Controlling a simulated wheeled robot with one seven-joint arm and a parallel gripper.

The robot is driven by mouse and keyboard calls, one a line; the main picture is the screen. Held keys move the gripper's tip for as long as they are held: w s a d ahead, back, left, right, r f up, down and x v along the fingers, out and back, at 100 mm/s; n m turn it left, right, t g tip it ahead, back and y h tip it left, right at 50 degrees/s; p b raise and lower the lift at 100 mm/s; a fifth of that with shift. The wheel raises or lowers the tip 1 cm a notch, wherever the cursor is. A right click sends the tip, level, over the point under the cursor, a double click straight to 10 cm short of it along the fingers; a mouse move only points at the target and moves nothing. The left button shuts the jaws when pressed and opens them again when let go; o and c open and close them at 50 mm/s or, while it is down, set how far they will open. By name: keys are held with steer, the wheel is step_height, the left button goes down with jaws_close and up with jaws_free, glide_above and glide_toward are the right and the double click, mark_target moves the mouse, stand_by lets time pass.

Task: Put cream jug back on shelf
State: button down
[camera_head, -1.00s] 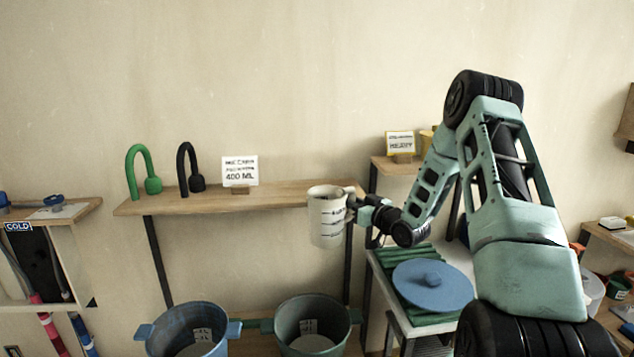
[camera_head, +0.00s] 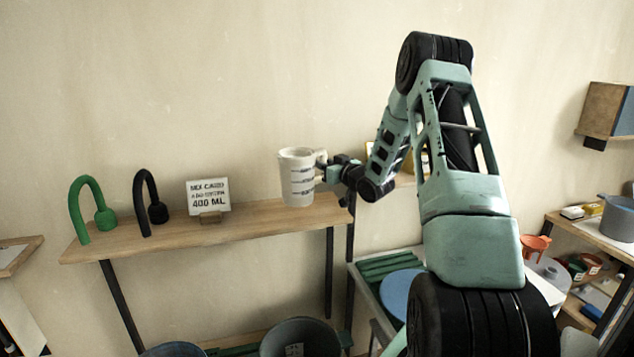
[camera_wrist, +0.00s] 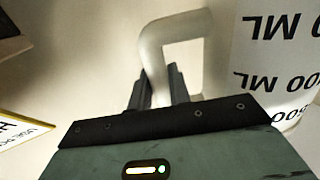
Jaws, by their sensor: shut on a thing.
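The cream jug (camera_head: 297,180), a cream measuring jug with dark graduation marks, is upright in the head view, in front of or over the right part of the wooden shelf (camera_head: 250,228). Whether its base touches the board I cannot tell. My gripper (camera_head: 326,172) is to its right, shut on its handle. In the wrist view my gripper's fingers (camera_wrist: 160,88) close around the cream handle (camera_wrist: 165,45), and the jug's marked wall (camera_wrist: 275,60) fills the right side upside down.
A green hooked tap (camera_head: 88,205), a black one (camera_head: 148,200) and a "400 ML" sign (camera_head: 208,198) stand on the shelf's left and middle. Bare board lies right of the sign. Pots stand below; a blue lid (camera_head: 396,292) lies on the right-hand table.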

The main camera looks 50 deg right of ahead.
steer(key=shift+f+p, duration=0.9)
steer(key=shift+f, duration=1.75)
steer(key=c, duration=1.3)
jaws_free()
steer(key=shift+s, duration=0.1)
steer(key=s+a+b, duration=0.2)
steer(key=s+b, duration=0.3)
steer(key=s, duration=0.6)
steer(key=shift+s, duration=0.35)
